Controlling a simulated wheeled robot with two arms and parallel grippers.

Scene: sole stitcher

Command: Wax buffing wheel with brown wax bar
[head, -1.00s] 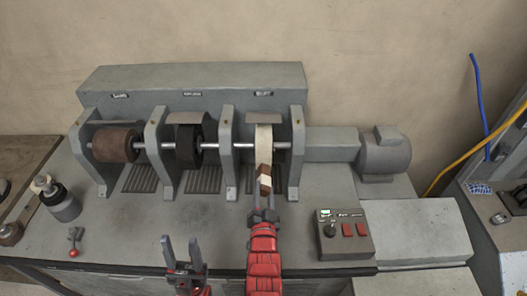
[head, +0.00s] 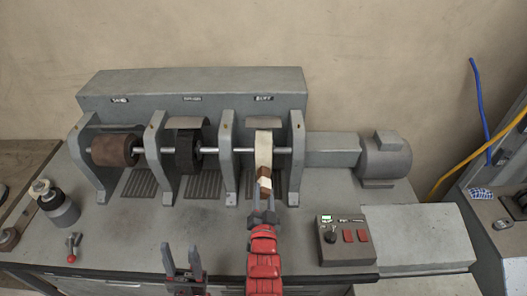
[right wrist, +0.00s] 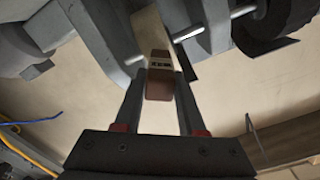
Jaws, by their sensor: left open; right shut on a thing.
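The buffing wheel (head: 263,145) is the pale wheel in the right bay of the machine; it also shows in the right wrist view (right wrist: 150,32). My right gripper (head: 263,210) is shut on the brown wax bar (head: 264,172), which has a pale band around it. The bar points up at the wheel's front lower face; I cannot tell whether they touch. In the right wrist view the brown bar (right wrist: 160,80) stands between the two fingers, its end overlapping the wheel. My left gripper (head: 181,258) is open and empty, low in front of the bench.
A brown wheel (head: 117,150) and a black wheel (head: 188,150) sit in the other bays, between grey uprights. A control box (head: 345,240) with red buttons is at right. A red-tipped lever (head: 72,248) and a dark cylinder (head: 60,208) stand at left.

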